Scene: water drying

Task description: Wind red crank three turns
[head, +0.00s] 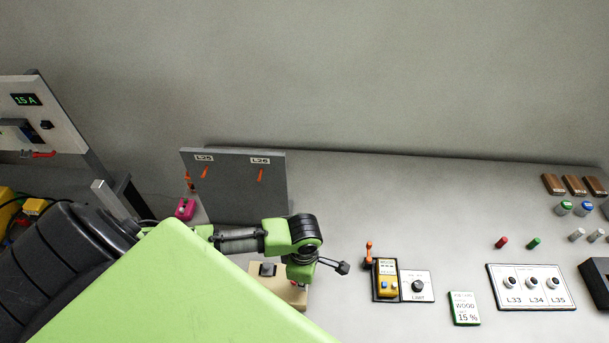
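A beige block (291,295) with a dark fitting (267,270) on top lies on the bench, partly hidden by my green arm. A small red part shows at its right side, under the arm's end; I cannot tell whether it is the red crank. My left arm reaches in from the left. A red handle (43,155) also shows on the panel at the far left. My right gripper is not in view.
A grey upright board (245,182) with orange levers stands behind my arm. An orange lever (369,252), a yellow meter (387,278) and a label card (465,308) lie to the right. A white panel (550,298) with round sockets is further right.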

